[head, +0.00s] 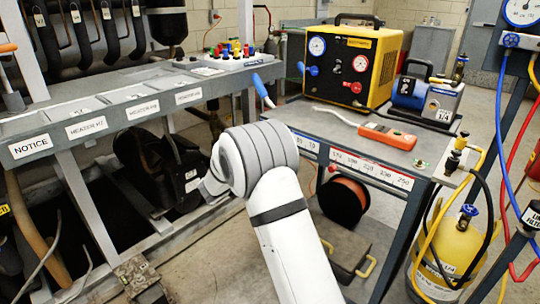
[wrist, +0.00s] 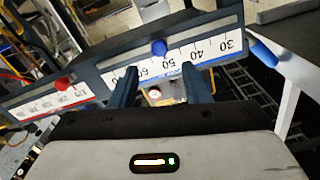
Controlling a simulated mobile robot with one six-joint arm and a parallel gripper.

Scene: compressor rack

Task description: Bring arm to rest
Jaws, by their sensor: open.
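My arm (head: 285,220) is white and grey and reaches up from the bottom of the head view to a ribbed grey joint. The arm hides most of my gripper there. In the wrist view my gripper (wrist: 160,70) is open, with two dark blue fingers and nothing held between them. A blue slider knob (wrist: 159,48) on a white number scale (wrist: 215,49) shows beyond the gap between the fingertips, with clear room on both sides of it. I cannot tell its exact distance.
A red slider knob (wrist: 63,84) sits on a second scale. A blue-tipped white lever (head: 262,90) rises close to the arm, by the grey bench (head: 100,110). The cart top holds a yellow gauge unit (head: 355,65), a blue pump (head: 425,98) and an orange meter (head: 388,135).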

